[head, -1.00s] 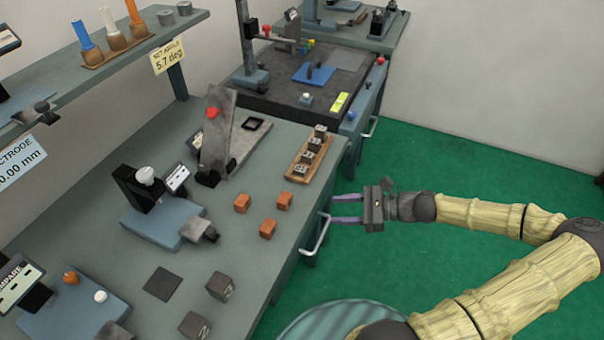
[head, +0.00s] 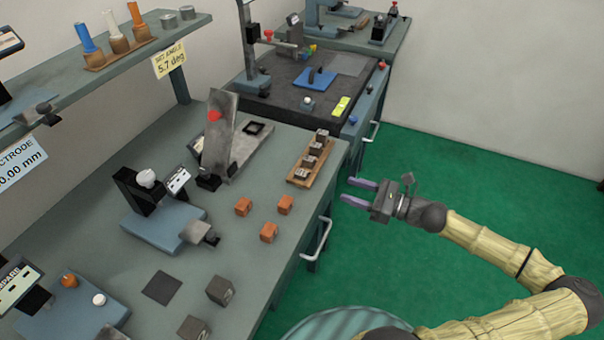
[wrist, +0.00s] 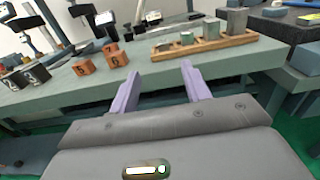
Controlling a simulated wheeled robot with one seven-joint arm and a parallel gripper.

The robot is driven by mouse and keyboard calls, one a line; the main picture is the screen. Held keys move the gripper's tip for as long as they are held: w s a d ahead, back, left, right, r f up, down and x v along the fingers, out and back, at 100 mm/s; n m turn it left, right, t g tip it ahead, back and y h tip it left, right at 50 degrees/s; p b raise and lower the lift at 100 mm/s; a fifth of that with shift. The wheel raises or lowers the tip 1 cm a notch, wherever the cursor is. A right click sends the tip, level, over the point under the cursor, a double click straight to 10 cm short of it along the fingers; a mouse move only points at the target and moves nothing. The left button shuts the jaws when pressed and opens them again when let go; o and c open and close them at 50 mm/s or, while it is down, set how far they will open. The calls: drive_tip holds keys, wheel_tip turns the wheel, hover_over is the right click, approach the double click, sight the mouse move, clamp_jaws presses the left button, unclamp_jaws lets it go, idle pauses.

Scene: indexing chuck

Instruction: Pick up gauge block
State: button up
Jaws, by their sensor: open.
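The likely gauge blocks are several small grey blocks (head: 316,148) of stepped heights, standing in a row on a wooden tray (head: 299,183) near the bench's right edge. In the wrist view the blocks (wrist: 237,21) stand upright on the tray (wrist: 205,51), ahead and to the right. I cannot tell which one the task means. My gripper (head: 352,190) is open and empty. It is off the bench's right side, right of and slightly nearer than the tray. Its two purple fingers (wrist: 160,70) point toward the bench in the wrist view, touching nothing.
Orange numbered cubes (head: 285,204) and dark cubes (head: 220,290) sit on the bench. A drawer handle (head: 318,240) juts from the bench's side. A dark-topped table (head: 290,100) stands beyond. Green floor is clear to the right.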

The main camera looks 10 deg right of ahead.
approach(307, 175)
drive_tip(key=a, duration=0.1)
drive_tip(key=w+a, duration=0.1)
drive_tip(key=a+p, duration=0.1)
drive_tip(key=shift+w+r, duration=0.25)
drive_tip(key=shift+r, duration=0.1)
drive_tip(key=shift+w+a, duration=0.2)
drive_tip(key=shift+a, duration=0.1)
drive_tip(key=p+x, duration=0.1)
drive_tip(key=x, duration=0.4)
drive_tip(key=shift+w+d+f, duration=0.1)
drive_tip(key=shift+w+f, duration=0.1)
drive_tip(key=shift+w, duration=0.05)
drive_tip(key=shift+c, duration=0.2)
clamp_jaws()
